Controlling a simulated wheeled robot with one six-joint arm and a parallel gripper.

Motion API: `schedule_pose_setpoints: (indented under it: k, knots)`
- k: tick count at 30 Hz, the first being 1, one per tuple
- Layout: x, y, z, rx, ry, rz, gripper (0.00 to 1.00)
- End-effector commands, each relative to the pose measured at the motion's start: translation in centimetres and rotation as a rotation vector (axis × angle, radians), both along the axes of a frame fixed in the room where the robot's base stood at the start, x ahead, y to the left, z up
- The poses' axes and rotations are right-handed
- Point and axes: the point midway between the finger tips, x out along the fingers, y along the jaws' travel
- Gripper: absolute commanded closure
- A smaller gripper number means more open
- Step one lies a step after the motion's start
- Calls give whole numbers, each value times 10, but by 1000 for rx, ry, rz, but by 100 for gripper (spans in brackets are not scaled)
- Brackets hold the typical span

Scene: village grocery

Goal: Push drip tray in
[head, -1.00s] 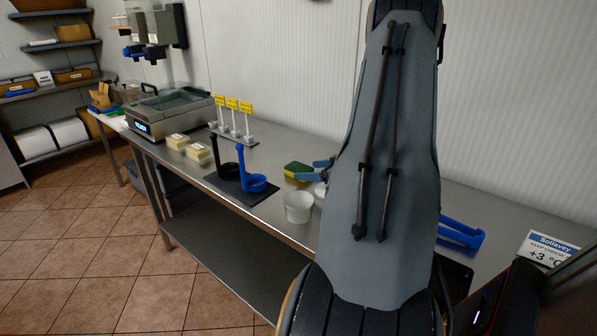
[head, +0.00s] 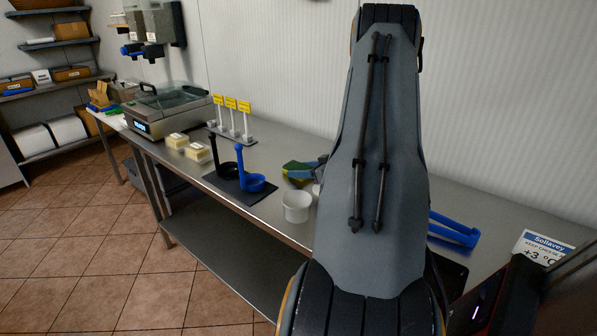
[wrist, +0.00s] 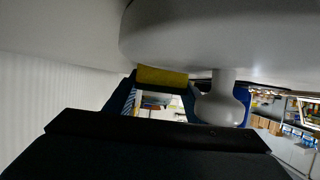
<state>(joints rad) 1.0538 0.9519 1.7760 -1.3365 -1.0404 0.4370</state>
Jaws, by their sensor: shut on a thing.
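I cannot pick out a drip tray for certain in either view. My gripper (head: 303,169) is at the steel counter, partly hidden behind my own arm in the head view. Its blue fingers close around a yellow and green sponge (head: 299,181). In the wrist view the sponge's yellow face (wrist: 162,76) shows between the fingers. I cannot tell whether the sponge still touches the counter.
A white tub (head: 297,207) stands just in front of my gripper. A black mat (head: 225,187) bears a black holder (head: 228,169) and a blue holder (head: 252,182). A blue handled thing (head: 453,230) lies at right.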

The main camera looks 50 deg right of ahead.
Motion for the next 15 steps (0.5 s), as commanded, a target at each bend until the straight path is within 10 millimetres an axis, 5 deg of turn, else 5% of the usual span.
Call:
schedule_pose_setpoints:
  k: [8,15]
  knots:
    - [0,0,9,-1,-1,0,74]
    - [0,-1,43,-4,-1,0,74]
